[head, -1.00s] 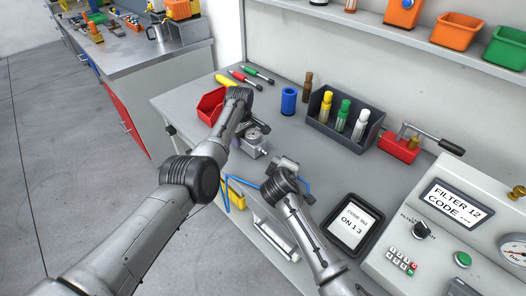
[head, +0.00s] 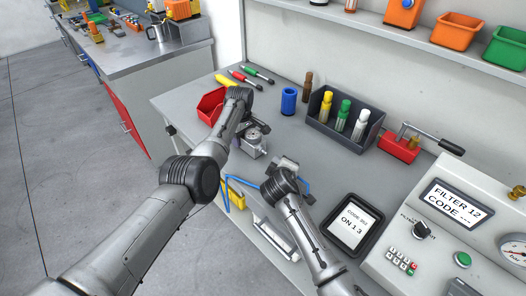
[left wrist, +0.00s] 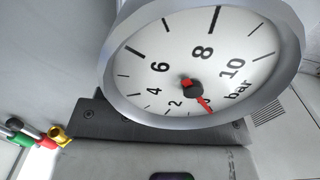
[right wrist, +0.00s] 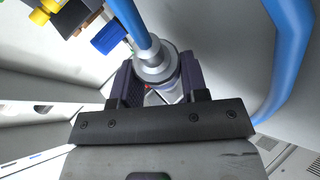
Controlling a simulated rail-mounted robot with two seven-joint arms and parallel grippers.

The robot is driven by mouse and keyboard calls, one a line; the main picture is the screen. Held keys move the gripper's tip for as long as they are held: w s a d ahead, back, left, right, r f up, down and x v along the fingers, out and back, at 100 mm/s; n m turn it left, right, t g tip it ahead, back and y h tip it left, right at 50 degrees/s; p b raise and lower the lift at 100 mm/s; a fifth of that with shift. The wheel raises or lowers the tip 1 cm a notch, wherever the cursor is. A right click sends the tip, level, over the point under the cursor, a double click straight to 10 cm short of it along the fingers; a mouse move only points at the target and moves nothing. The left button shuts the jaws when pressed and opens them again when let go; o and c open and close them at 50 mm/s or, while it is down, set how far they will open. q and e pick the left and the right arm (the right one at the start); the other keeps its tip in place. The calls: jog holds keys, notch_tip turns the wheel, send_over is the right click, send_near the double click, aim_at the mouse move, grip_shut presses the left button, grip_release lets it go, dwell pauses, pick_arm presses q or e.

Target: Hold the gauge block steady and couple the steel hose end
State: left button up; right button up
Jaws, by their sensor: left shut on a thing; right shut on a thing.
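The gauge block (head: 253,146) sits near the front edge of the grey bench, its round dial on top. My left gripper (head: 260,127) is shut on it from behind in the head view. In the left wrist view the white bar dial (left wrist: 205,65) fills the upper part and hides the fingertips; its red needle points to the lower right. My right gripper (right wrist: 155,85) is shut on the steel hose end (right wrist: 155,64), with the blue hose (right wrist: 138,25) running from it. In the head view the right gripper is right of the block; whether hose end and block touch is hidden.
A red bin (head: 211,106), a blue cylinder (head: 289,101) and a dark tray (head: 346,123) of bottles stand behind the arms. A red lever tool (head: 399,147), a tablet (head: 354,225) and a control panel (head: 440,235) are on the right.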

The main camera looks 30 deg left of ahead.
aim_at(298, 176)
jog(key=shift+d, duration=0.15)
jog(key=shift+s+d, duration=0.15)
jog(key=shift+d, duration=0.35)
jog(key=shift+d, duration=0.15)
jog(key=shift+s+d, duration=0.2)
jog(key=shift+d, duration=0.7)
jog(key=shift+s+d, duration=0.2)
jog(key=shift+d, duration=0.7)
pick_arm(q)
jog(key=o, duration=1.6)
jog(key=shift+r, duration=0.1)
pick_arm(e)
jog(key=shift+r, duration=0.1)
pick_arm(q)
notch_tip(298, 176, up, 12)
jog(key=shift+f, duration=0.1)
